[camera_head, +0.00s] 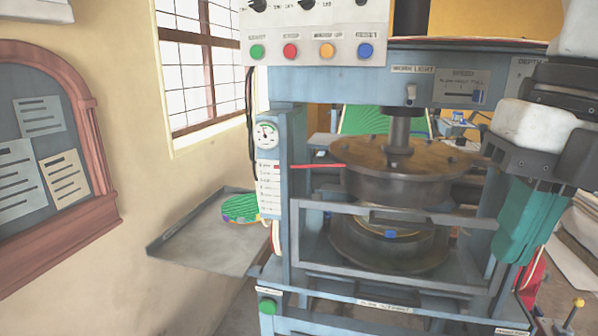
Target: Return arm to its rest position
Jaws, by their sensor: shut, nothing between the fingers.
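My gripper (513,252) is at the right edge of the camera_head view, with teal fingers pointing down below a black body and white arm links. The fingers look closed together, and nothing shows between them. It hangs in front of the right side of the blue plate press (283,140), covering part of its frame. I cannot tell whether it touches the press. The press has a round brown upper plate (400,160) above a dark round lower plate (365,250). A small blue piece (391,234) shows at the lower plate.
A grey side tray (205,245) juts out left of the press with a green, multicoloured round piece (240,208) on it. A control panel (312,48) with coloured buttons is at the top. A notice board (45,140) hangs on the left wall. A grey guard frame (390,213) crosses the press opening.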

